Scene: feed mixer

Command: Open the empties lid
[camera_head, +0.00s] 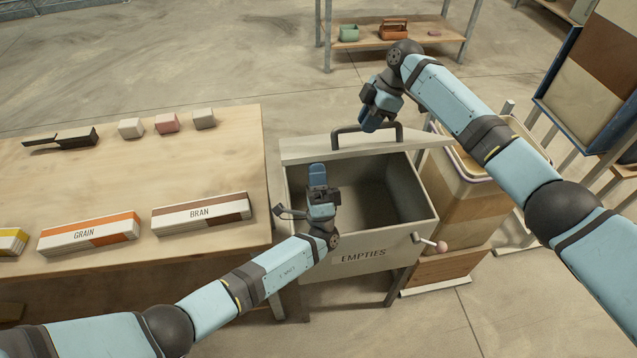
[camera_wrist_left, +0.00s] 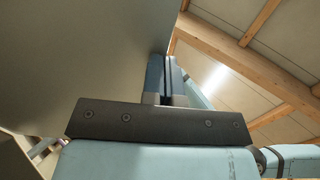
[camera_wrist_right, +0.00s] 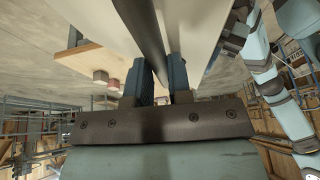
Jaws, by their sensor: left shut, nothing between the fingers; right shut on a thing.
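The grey EMPTIES bin (camera_head: 364,256) stands right of the table, with its hollow inside showing. Its pale lid (camera_head: 300,148) is raised at the back, a narrow strip in the head view with a dark handle (camera_head: 347,130) on it. My right gripper (camera_head: 368,122) is shut on this handle; the dark bar (camera_wrist_right: 148,32) runs between its fingers in the right wrist view. My left gripper (camera_head: 318,172) is shut and empty, fingers up, over the bin's left part. In the left wrist view its fingers (camera_wrist_left: 166,78) are beside a broad grey surface; contact is unclear.
A pink-knobbed lever (camera_head: 440,246) sticks out at the bin's front right. The wooden table (camera_head: 130,185) at left bears GRAIN (camera_head: 88,232) and BRAN (camera_head: 200,214) boxes, small blocks and a dark scoop-like tool. A tall container (camera_head: 470,205) stands close on the right.

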